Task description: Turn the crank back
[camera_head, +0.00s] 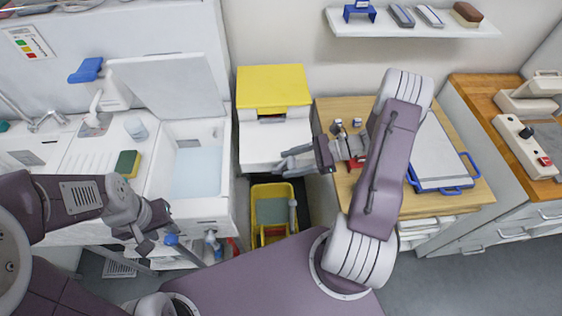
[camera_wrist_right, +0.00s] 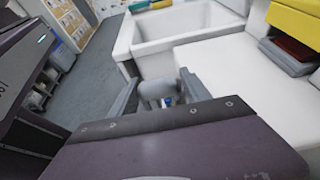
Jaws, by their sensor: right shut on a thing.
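My right gripper (camera_head: 284,157) reaches left from the right arm, at the front right of the white cabinet with the yellow top (camera_head: 272,85). In the right wrist view, a grey rounded piece (camera_wrist_right: 158,90) shows between its fingers. I take this for the crank's grip; the rest of the crank cannot be made out. The gripper is shut on it. My left gripper (camera_head: 160,236) hangs before the sink unit, its fingers apart and seemingly empty, close to a blue-ended lever (camera_head: 172,239).
A yellow bucket (camera_head: 257,191) stands on the floor below my right gripper. The sink basin (camera_head: 222,178) is to the left. A wooden table (camera_head: 455,207) with a blue-handled white board (camera_head: 428,150) is to the right, partly behind my right arm. A shelf (camera_head: 345,24) hangs above.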

